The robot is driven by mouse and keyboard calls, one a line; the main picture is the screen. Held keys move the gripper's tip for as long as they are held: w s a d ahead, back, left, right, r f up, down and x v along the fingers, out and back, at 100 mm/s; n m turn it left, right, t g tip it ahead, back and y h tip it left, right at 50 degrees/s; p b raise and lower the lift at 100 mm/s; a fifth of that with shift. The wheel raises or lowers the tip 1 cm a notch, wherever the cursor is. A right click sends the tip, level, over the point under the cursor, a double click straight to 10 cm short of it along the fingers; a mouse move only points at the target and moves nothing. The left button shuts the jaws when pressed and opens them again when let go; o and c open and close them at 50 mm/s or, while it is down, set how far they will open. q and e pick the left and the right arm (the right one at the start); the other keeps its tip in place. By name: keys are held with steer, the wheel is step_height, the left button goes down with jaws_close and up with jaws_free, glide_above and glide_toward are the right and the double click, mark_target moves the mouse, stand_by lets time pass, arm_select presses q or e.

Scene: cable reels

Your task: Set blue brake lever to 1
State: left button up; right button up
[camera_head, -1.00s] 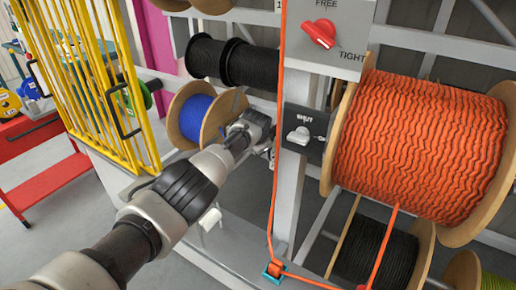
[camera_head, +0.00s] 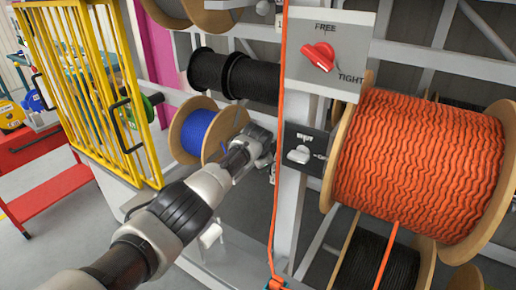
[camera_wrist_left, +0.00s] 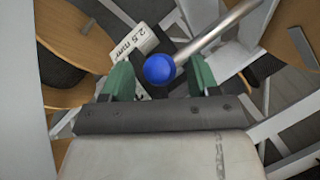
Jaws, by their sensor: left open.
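The blue brake lever shows in the left wrist view as a blue ball knob (camera_wrist_left: 159,69) on a metal rod (camera_wrist_left: 215,33) that runs up to the right. My left gripper (camera_wrist_left: 160,75) is open, with its two green fingers on either side of the knob in that view. I cannot tell whether they touch it. In the head view my left gripper (camera_head: 262,140) is beside the blue cable reel (camera_head: 197,132), and the lever is hidden there. My right gripper is not in view.
A grey post carries a red FREE/TIGHT knob (camera_head: 319,56) and a white switch (camera_head: 299,154). A large orange reel (camera_head: 418,165) is at right, a yellow gate (camera_head: 85,80) at left. A label reading 2.5 mm² (camera_wrist_left: 135,45) hangs behind the knob.

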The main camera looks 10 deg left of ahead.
arm_select(q)
steer(key=shift+s+r+p, duration=0.3)
steer(key=shift+r+p, duration=0.15)
steer(key=shift+r, duration=0.2)
steer(key=v, duration=0.8)
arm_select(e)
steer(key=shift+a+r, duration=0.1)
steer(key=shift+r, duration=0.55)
arm_select(q)
steer(key=shift+s+f, duration=0.1)
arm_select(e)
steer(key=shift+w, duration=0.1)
